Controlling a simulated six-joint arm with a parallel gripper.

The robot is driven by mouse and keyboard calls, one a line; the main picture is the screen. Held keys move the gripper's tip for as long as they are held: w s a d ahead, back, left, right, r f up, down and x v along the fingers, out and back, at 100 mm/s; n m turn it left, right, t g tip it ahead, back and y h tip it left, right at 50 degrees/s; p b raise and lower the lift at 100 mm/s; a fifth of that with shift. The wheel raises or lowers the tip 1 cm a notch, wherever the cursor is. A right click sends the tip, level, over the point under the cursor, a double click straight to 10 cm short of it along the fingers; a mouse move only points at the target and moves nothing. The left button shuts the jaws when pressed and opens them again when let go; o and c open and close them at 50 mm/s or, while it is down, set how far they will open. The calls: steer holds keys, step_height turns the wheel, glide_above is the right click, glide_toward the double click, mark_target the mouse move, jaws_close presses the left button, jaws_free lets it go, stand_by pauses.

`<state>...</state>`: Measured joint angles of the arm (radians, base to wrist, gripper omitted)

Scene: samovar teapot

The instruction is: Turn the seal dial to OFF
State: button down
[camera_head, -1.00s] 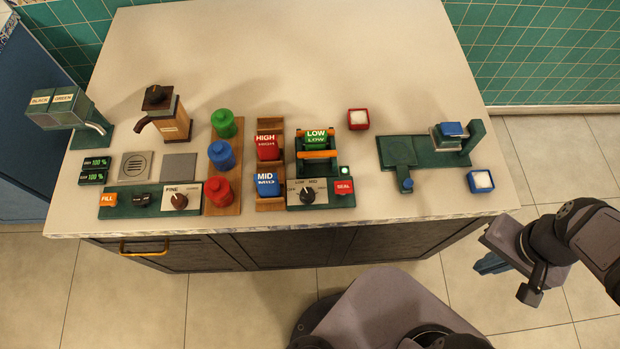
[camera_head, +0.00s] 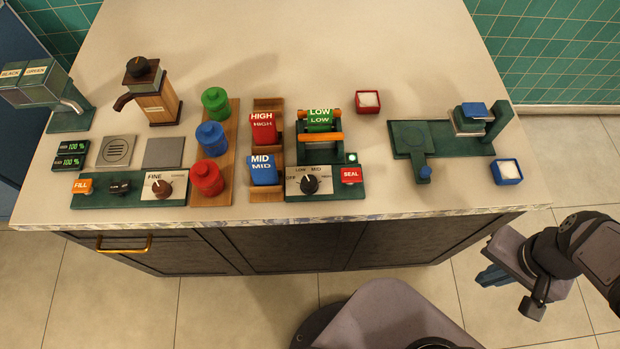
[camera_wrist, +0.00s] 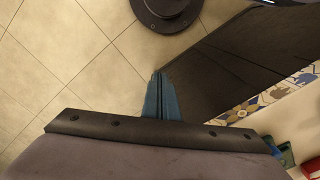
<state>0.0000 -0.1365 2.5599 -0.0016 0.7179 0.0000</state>
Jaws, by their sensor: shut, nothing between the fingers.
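The seal dial (camera_head: 310,185) is a black knob with a pale pointer on a panel marked OFF, LOW, MID and HIGH. Its pointer looks turned up and to the left, near LOW; the exact setting is hard to tell. The red SEAL button (camera_head: 351,176) sits just right of it, below a lit green lamp (camera_head: 351,158). My gripper (camera_head: 491,276) is off the counter's front right side, well away from the dial, empty. In the wrist view its blue fingers (camera_wrist: 159,95) are together over the floor.
Behind the dial stands the sealer with a green LOW block (camera_head: 320,118). Red HIGH (camera_head: 263,128) and blue MID (camera_head: 263,170) blocks stand left in a wooden rack. A green press (camera_head: 410,139) and salt-like white-filled boxes (camera_head: 507,172) are right. The counter's back is clear.

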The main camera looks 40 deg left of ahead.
steer(key=c, duration=1.6)
jaws_free()
steer(key=shift+a+r, duration=0.1)
steer(key=shift+a, duration=0.05)
steer(key=shift+o, duration=1.1)
steer(key=shift+a+r+n, duration=0.1)
steer(key=shift+a+n, duration=0.2)
steer(key=shift+a, duration=0.1)
steer(key=s+a+r+n+p, duration=0.1)
steer(key=s+a+r, duration=0.1)
steer(key=a, duration=0.7)
steer(key=s+a+r+n+y+p, duration=0.1)
steer(key=s+a+r+n+p, duration=0.1)
steer(key=a, duration=0.7)
steer(key=s+a+r+n+g+y+p, duration=0.1)
steer(key=s+a+r, duration=0.1)
steer(key=a, duration=0.7)
steer(key=shift+s+r+n+p, duration=0.35)
steer(key=shift+s+n+p, duration=0.05)
steer(key=shift+s, duration=0.25)
steer(key=a+r+m+y, duration=0.2)
steer(key=a+r+m, duration=0.2)
steer(key=m, duration=1.5)
steer(key=shift+s+a+r+g, duration=0.15)
steer(key=shift+a+g, duration=0.25)
steer(key=shift+a, duration=0.8)
